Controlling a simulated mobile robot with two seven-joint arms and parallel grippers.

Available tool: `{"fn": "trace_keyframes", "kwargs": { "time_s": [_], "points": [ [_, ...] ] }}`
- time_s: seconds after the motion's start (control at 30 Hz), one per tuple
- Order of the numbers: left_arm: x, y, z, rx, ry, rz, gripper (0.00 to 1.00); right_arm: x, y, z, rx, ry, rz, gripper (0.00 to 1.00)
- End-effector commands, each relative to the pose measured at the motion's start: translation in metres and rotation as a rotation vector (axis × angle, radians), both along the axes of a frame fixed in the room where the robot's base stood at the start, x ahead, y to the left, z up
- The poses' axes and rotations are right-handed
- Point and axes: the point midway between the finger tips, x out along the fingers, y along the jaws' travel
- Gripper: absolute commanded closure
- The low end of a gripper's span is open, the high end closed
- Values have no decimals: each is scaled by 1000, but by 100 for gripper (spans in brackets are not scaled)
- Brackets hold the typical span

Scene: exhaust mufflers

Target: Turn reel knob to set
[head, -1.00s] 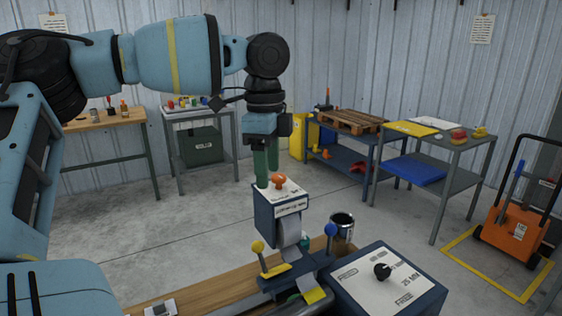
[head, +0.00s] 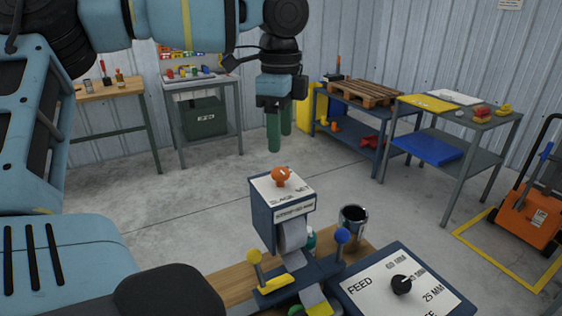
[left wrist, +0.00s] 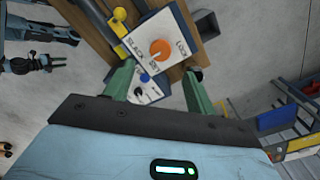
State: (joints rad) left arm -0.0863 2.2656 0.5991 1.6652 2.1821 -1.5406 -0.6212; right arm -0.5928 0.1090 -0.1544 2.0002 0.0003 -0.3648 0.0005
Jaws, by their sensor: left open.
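The orange reel knob (head: 281,177) sits on the white-topped dark blue reel box (head: 263,225). In the left wrist view, the knob (left wrist: 161,50) has a small white mark, and SLACK, SET and LOCK are printed around it. I cannot tell surely which word the mark points to. My left gripper (head: 280,138) is open and empty, with green fingers pointing down, above the knob and apart from it. In the left wrist view, the gripper (left wrist: 161,76) has its fingers spread, with the knob beyond them. What looks like my right gripper (left wrist: 45,63) shows small at the left; its jaws are unclear.
A feed panel (head: 375,293) with a black knob (head: 401,285) stands right of the reel box. Yellow-knobbed (head: 254,257) and blue-knobbed (head: 342,236) levers stand close by, with an open can (head: 353,220) behind.

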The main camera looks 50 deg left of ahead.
Motion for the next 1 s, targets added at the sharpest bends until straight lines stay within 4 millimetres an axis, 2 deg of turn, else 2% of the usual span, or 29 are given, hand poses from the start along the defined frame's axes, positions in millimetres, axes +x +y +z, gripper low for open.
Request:
{"fn": "trace_keyframes", "kwargs": {
  "time_s": [0.2, 0.53, 0.7, 0.97, 1.0],
  "points": [
    [-1, 1, -24, -2, 5, 0, 44, -8, -1, -2, -2, 15, 2, 64],
    [0, 1, -68, -1, 2, 1, 44, -8, -1, -1, -2, 14, 2, 64],
    [0, 0, -77, -1, 0, 1, 44, -4, -1, 0, -2, 8, 1, 64],
    [0, 0, -77, -1, 0, 1, 44, 2, -1, 1, -2, -4, 2, 64],
    [0, 0, -77, -1, 0, 1, 49, 2, -1, 1, -2, -5, 1, 64]
  ]
}}
